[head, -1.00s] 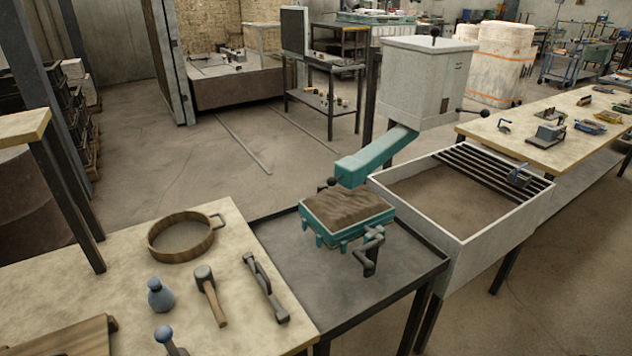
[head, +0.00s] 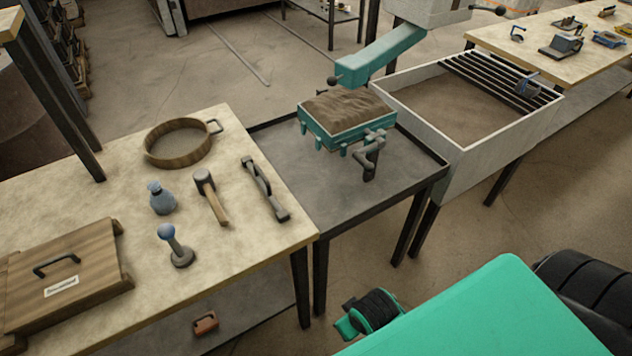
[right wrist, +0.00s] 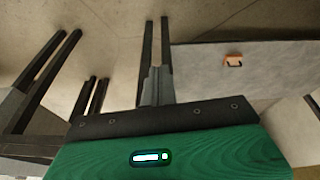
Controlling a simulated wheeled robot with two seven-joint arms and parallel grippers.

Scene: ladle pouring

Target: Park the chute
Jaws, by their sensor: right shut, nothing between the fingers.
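The teal chute (head: 381,56) slopes down from the pale grey hopper (head: 436,12) at the top of the head view. Its lower end, with a dark ball knob (head: 333,81), is above the back of the sand-filled teal moulding box (head: 346,118). My right gripper (right wrist: 153,88) is shut and empty in the right wrist view, low beside the tables and far from the chute. Part of my right arm shows at the bottom right of the head view. My left gripper is out of view.
A sand bin (head: 481,170) stands to the right. The left bench (head: 100,180) holds a sieve (head: 180,143), mallet (head: 210,195) and other tools. Floor is clear in front.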

